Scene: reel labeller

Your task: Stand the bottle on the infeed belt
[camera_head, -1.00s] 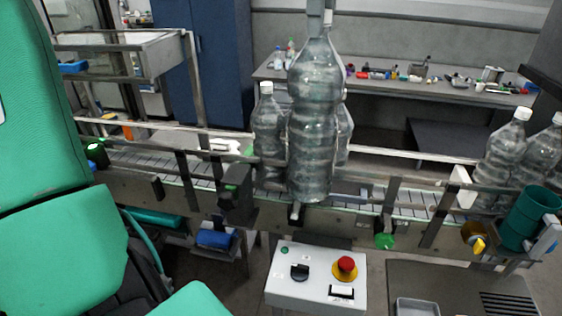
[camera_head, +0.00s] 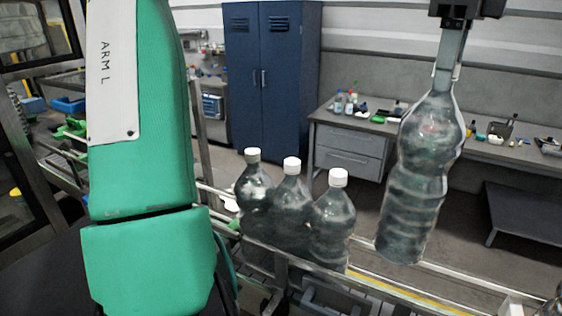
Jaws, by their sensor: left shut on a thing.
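My left gripper (camera_head: 447,72) comes down from the top right of the head view and is shut on the neck of a large clear bottle (camera_head: 418,180). The bottle hangs roughly upright, with its base appearing beside the conveyor rail; I cannot tell its exact height over the belt. The infeed belt (camera_head: 378,293) runs from the left middle to the lower right, partly hidden by its rails. Three white-capped clear bottles, a left one (camera_head: 254,186), a middle one (camera_head: 291,208) and a right one (camera_head: 333,222), stand close together on the line. My right gripper is not in view.
A guard rail (camera_head: 460,280) runs along the far side of the belt. Behind stand a blue cabinet (camera_head: 275,85) and a grey workbench (camera_head: 350,143) with small items. My green left arm covers much of the left. Room shows between the standing bottles and the held one.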

